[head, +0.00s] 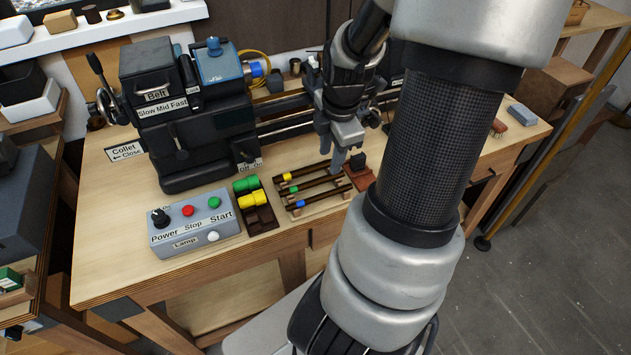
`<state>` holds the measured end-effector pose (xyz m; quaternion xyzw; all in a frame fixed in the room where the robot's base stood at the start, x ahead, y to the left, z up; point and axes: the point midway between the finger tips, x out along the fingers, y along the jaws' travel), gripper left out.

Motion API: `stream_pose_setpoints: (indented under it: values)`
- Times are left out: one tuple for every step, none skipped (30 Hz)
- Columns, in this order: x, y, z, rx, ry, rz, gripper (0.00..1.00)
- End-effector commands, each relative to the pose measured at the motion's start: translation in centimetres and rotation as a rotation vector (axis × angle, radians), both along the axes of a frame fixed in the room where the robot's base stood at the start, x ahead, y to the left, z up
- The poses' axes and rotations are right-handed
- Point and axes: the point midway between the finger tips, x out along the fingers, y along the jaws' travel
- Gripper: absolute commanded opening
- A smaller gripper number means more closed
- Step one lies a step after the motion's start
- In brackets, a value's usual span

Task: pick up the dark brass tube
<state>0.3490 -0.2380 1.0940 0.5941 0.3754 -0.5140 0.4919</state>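Several dark, brownish tubes lie side by side on a wooden rack (281,197) on the bench. One tube has a yellow band (305,173), one a green band (314,184) and one a blue band (318,197). They look alike in tone, so I cannot tell which is the dark brass one. My gripper (337,166) points down over the right end of the rack, close to the tubes' far ends. I cannot tell whether it touches a tube or how far apart its fingers are.
A black lathe (175,150) stands behind and left, with its rails running behind my gripper. A grey control box (195,228) and green, yellow and brown blocks (256,203) sit left of the rack.

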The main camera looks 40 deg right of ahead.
Motion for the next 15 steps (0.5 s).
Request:
stream_pose_setpoints:
  values:
    - [-0.3, 0.2, -0.3, 0.012, 0.001, 0.003, 0.36]
    - [-0.3, 0.2, -0.7, 0.016, 0.001, 0.006, 0.36]
    - [-0.3, 0.3, -1.2, 0.019, 0.002, 0.009, 0.36]
    - [-0.2, 0.3, -1.7, 0.019, 0.002, 0.011, 0.36]
    - [-0.1, 0.3, -2.2, 0.02, 0.001, 0.013, 0.36]
    - [0.1, 0.3, -3.1, 0.02, 0.001, 0.012, 0.36]
    - [0.2, 0.3, -3.7, 0.02, 0.001, 0.014, 0.36]
    - [0.3, 0.3, -4.4, 0.02, 0.002, 0.012, 0.36]
    - [0.5, 0.2, -5.3, 0.019, 0.002, 0.014, 0.36]
    - [0.7, 0.2, -6.0, 0.019, 0.002, 0.013, 0.36]
    - [0.8, 0.1, -6.6, 0.018, 0.003, 0.013, 0.36]
    - [1.0, 0.1, -7.5, 0.018, 0.002, 0.013, 0.36]
    - [1.1, 0.1, -8.1, 0.018, 0.002, 0.013, 0.36]
    - [1.3, 0.0, -8.7, 0.018, 0.002, 0.012, 0.36]
    - [1.4, 0.0, -9.5, 0.017, 0.002, 0.012, 0.36]
